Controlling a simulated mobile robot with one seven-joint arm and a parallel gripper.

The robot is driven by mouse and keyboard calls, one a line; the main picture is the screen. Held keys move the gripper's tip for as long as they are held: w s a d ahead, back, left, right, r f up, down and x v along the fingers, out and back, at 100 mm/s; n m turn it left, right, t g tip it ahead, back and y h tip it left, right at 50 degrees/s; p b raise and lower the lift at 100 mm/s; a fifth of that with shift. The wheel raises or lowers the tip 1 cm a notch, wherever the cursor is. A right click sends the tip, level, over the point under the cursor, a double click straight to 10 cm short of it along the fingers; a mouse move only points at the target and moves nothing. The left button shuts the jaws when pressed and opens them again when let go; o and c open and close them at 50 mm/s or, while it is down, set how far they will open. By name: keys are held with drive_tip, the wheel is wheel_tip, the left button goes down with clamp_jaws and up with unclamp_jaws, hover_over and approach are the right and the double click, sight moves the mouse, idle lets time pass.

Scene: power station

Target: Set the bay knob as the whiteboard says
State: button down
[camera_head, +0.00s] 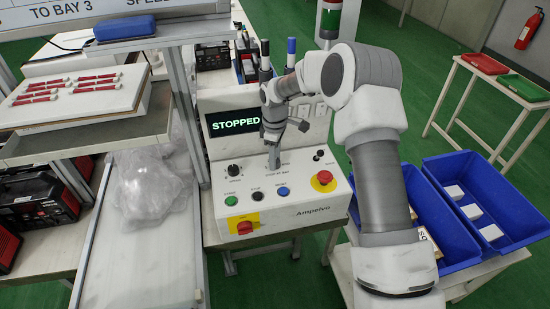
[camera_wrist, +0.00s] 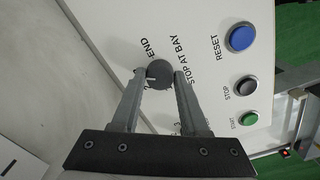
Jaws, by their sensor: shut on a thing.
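The bay knob (camera_wrist: 159,74) is a dark round knob on the white control panel (camera_head: 310,205), beside the label "STOP AT BAY". In the wrist view my gripper (camera_wrist: 160,76) has one finger on each side of it and is shut on it. A short pale mark on the knob faces left, near "2"; its exact setting is unclear. "END" and "3" also show. The whiteboard (camera_head: 70,32) at top left is cut off; "TO BAY 3" and part of "SPEED" are readable.
The screen (camera_head: 234,122) reads "STOPPED". Green (camera_head: 231,201), black (camera_head: 256,195) and blue (camera_head: 282,191) buttons sit in front of the knob. A red emergency button (camera_head: 324,177), a red-yellow switch (camera_head: 244,226) and another black knob (camera_head: 234,169) are nearby. Blue bins (camera_head: 480,180) stand right.

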idle(0.4)
drive_tip(key=shift+c, duration=2.1)
unclamp_jaws()
wheel_tip(320, 180, up, 18)
drive_tip(key=shift+f, duration=0.25)
